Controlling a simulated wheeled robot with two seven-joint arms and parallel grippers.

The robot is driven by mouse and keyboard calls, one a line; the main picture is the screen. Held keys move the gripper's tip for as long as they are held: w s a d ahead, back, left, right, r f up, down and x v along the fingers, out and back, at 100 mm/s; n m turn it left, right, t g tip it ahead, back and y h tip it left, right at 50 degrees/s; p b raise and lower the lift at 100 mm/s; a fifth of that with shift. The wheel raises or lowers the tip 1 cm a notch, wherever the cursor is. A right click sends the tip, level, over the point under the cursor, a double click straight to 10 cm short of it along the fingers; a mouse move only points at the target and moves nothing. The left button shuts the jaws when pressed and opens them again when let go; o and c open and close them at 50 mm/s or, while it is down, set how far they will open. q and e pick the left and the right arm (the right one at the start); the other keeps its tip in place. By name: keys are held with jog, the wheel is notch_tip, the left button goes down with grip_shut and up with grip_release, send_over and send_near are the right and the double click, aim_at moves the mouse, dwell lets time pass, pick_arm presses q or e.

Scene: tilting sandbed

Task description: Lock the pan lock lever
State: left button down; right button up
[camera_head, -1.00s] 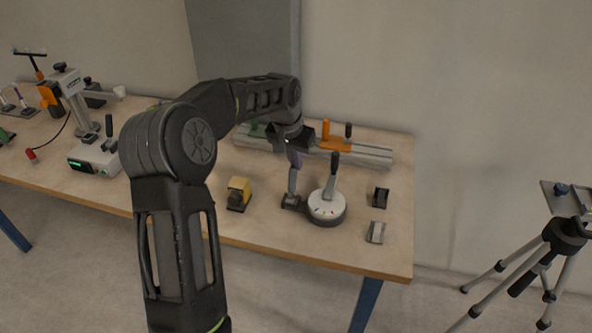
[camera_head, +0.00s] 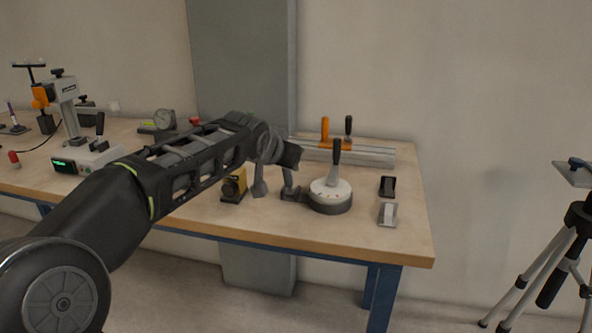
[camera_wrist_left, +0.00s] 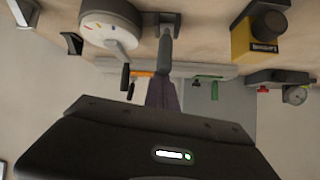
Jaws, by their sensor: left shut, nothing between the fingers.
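A grey upright lever (camera_head: 288,181) stands on a dark block beside a round white-topped dial base (camera_head: 330,190), which has its own black-handled lever (camera_head: 336,156). I cannot tell for certain which lever is the pan lock. In the left wrist view the grey lever (camera_wrist_left: 166,48) stands just beyond my shut, empty left gripper fingers (camera_wrist_left: 162,92). The dial base (camera_wrist_left: 108,22) is to its left there. In the head view my left gripper (camera_head: 289,167) is right above the grey lever; whether it touches is unclear. My right gripper is out of view.
A yellow box (camera_head: 234,186) stands left of the grey lever. A metal rail (camera_head: 370,155) with an orange clamp lies behind, and two small blocks (camera_head: 387,213) sit at right. A tripod (camera_head: 572,240) stands off the table at far right.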

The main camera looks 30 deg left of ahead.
pick_arm(q)
jog(key=shift+s+f+b, duration=0.2)
jog(key=shift+f+b, duration=0.15)
jog(key=shift+b, duration=0.1)
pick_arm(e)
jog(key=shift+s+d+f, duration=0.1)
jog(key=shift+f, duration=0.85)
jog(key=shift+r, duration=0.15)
